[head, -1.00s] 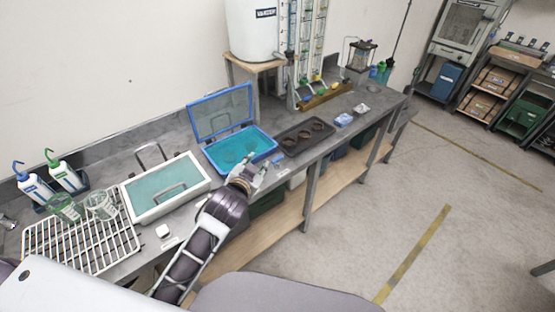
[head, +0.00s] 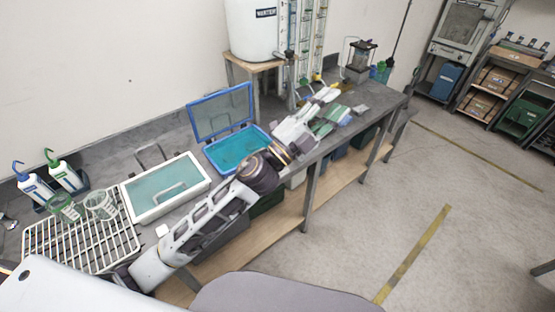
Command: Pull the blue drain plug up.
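I cannot make out a blue drain plug. My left gripper (head: 337,106) is over the right part of the bench, with its fingers apart, so it looks open. It covers most of the dark tray area there. I see nothing held in it, though the fingertips are small and cluttered. A blue tub (head: 212,158) with a raised blue-framed lid (head: 221,112) holds teal liquid, to the left of my gripper. A white-rimmed basin (head: 131,204) with pale teal liquid and a handle stands further left. My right gripper is not in view.
A white wire rack (head: 80,246), clear beakers (head: 101,204) and wash bottles (head: 65,175) stand at the left. A white tank (head: 252,35) and tall clear tubes (head: 301,45) rise behind my gripper. A lantern-like device (head: 359,60) stands on the bench's far right. The floor (head: 380,200) at right is clear.

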